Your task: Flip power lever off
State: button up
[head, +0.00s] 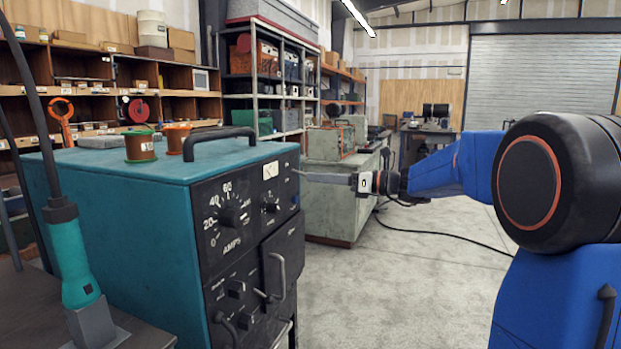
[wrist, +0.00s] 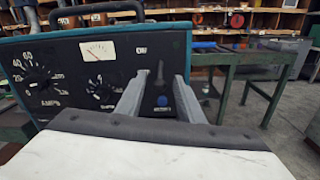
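The teal welder box (head: 125,190) has a black front panel (head: 230,222) with dials and a meter. My gripper (head: 297,173) is at the right end of this panel, level with its upper part. In the wrist view, my gripper (wrist: 161,78) is open, with its two grey fingers apart. A dark upright lever (wrist: 159,72) shows between the fingertips, above a round blue button (wrist: 162,100). I cannot tell whether either finger touches the lever. The lever cannot be made out in the head view.
Copper wire spools (head: 140,147) and a black handle (head: 219,140) are on top of the box. A teal torch (head: 76,262) stands at the front left. A grey-green cabinet (head: 330,190) stands behind my gripper. A black cable (head: 450,232) lies on the otherwise open floor.

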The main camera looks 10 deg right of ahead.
jog(key=shift+x, duration=1.55)
grip_shut()
jog(key=shift+w+a+f+t+y, duration=0.15)
jog(key=shift+f+t+y, duration=0.4)
jog(key=shift+y, duration=0.45)
grip_release()
jog(key=v, duration=1.7)
